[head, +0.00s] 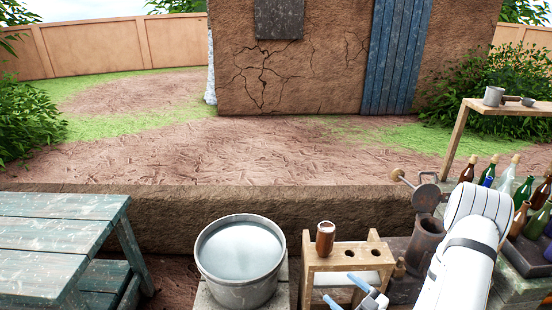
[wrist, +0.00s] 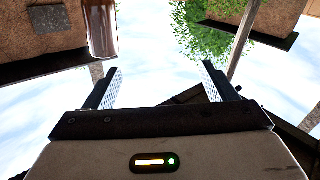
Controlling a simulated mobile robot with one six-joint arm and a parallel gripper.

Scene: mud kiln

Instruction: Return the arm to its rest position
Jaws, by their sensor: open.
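My white arm (head: 462,262) reaches in from the lower right of the head view. My gripper (head: 346,291) is low at the bottom edge, in front of the wooden rack, with its blue-tipped fingers apart. In the wrist view my gripper (wrist: 162,70) is open, with nothing between its fingers. The wrist picture looks upside down. A brown glass vessel (head: 325,239) stands upright at the left end of the wooden rack (head: 350,262). A brown glassy thing (wrist: 101,28) hangs into the top of the wrist view, beyond the left finger and apart from it.
A water-filled bucket (head: 240,289) stands left of the rack. A green-blue wooden table (head: 62,240) is at far left. A low mud wall (head: 200,212) runs behind.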

